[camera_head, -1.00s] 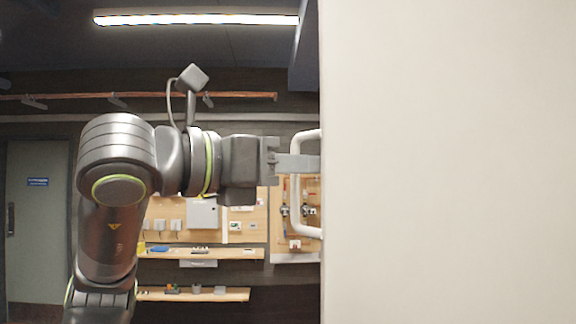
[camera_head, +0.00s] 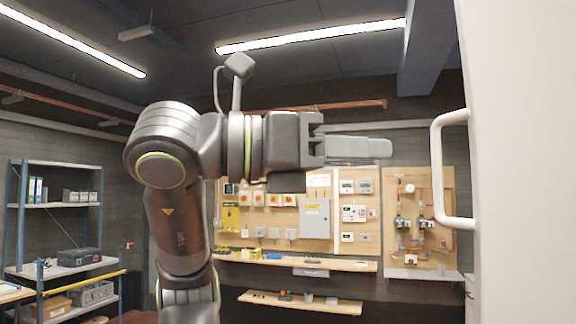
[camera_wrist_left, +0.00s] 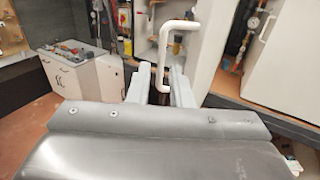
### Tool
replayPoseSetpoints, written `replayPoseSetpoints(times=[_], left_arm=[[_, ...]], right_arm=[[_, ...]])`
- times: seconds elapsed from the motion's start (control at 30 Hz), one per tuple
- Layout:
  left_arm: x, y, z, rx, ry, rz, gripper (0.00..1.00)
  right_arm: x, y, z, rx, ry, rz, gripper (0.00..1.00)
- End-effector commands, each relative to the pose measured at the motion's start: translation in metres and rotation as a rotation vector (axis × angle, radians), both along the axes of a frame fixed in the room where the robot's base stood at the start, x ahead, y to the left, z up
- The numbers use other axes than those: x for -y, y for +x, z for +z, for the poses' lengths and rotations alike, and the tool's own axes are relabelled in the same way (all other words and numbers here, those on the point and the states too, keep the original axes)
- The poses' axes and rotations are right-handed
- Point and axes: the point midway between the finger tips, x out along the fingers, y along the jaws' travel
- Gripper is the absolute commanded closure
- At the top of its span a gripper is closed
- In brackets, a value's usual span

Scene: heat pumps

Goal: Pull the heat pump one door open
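The white door panel (camera_head: 520,160) fills the right edge of the head view, seen at a steep angle. A white bar handle (camera_head: 438,170) stands out from its left side. My left gripper (camera_head: 388,148) is to the left of the handle, pointing right, with a clear gap between its fingertips and the bar. In the left wrist view the fingers (camera_wrist_left: 160,75) are spread apart, with the handle (camera_wrist_left: 164,50) ahead, in line with the gap between them. I see nothing held. The right gripper is not in view.
A board with switches and boxes (camera_head: 315,215) and a board with pipes and gauges (camera_head: 405,225) hang on the back wall. Shelves (camera_head: 290,261) run below. A blue-framed rack (camera_head: 60,205) stands at the left. The wrist view shows a white cabinet (camera_wrist_left: 85,80) at the left.

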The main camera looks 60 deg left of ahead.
Motion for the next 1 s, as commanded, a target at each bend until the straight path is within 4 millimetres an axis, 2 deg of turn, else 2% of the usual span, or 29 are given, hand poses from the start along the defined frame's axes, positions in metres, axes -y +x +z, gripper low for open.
replayPoseSetpoints(times=[0.03, 0.2, 0.4, 1.0], left_arm=[[-0.004, -0.013, 0.0, 0.005, -0.003, 0.003, 0.81], [-0.012, -0.048, 0.001, 0.005, -0.002, 0.001, 0.81], [-0.017, -0.07, 0.001, 0.001, -0.002, 0.0, 0.81], [-0.018, -0.075, 0.0, 0.0, -0.001, -0.003, 0.81]], right_arm=[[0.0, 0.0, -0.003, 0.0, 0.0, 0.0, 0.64], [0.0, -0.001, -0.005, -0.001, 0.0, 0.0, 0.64], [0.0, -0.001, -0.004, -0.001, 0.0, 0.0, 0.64], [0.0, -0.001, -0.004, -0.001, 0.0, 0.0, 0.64]])
